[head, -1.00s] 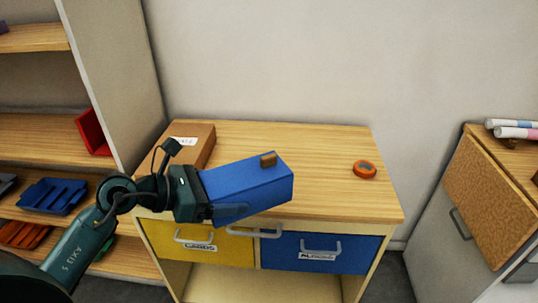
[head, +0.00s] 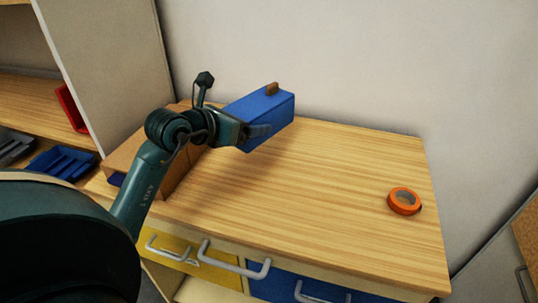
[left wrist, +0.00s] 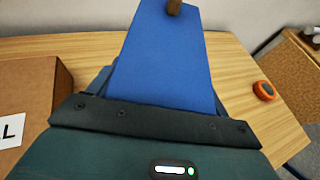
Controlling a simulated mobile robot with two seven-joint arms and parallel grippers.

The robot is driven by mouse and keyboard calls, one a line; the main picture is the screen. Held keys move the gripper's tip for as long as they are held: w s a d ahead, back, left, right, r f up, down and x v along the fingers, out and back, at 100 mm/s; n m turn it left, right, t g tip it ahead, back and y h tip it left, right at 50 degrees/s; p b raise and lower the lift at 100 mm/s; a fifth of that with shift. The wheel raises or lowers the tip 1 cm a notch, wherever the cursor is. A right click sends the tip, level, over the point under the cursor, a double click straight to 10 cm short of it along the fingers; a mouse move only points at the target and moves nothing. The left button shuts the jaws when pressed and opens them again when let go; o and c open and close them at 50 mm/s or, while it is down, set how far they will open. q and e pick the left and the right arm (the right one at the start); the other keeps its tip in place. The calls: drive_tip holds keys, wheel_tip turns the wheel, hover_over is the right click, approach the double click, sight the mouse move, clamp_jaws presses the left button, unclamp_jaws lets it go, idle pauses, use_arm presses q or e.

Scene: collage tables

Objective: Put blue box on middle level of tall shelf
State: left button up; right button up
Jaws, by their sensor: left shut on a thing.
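The blue box (head: 262,118) has a small brown knob on top. My left gripper (head: 258,131) is shut on it and holds it above the wooden table top, toward the back. The blue box also fills the middle of the left wrist view (left wrist: 165,60), stretching away from the gripper. The tall shelf (head: 40,95) stands at the left edge of the head view, only partly in frame. One of its wooden levels shows there with a red item on it, and a lower one holds trays. My right gripper is not in view.
A cardboard box (head: 178,178) sits on the left of the table (head: 330,190), partly behind my left arm. An orange tape roll (head: 404,201) lies at the right. Yellow (head: 185,255) and blue (head: 300,288) drawers are below. The shelf's white side panel (head: 110,60) stands beside the table.

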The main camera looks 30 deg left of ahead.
use_arm(q)
drive_tip(key=f, duration=0.4)
drive_tip(key=shift+s+f, duration=0.2)
drive_tip(key=shift+f, duration=0.1)
drive_tip(key=shift+f+b, duration=0.35)
drive_tip(key=shift+f, duration=1.7)
drive_tip(key=shift+f, duration=0.2)
drive_tip(key=o, duration=1)
drive_tip(key=shift+o, duration=0.2)
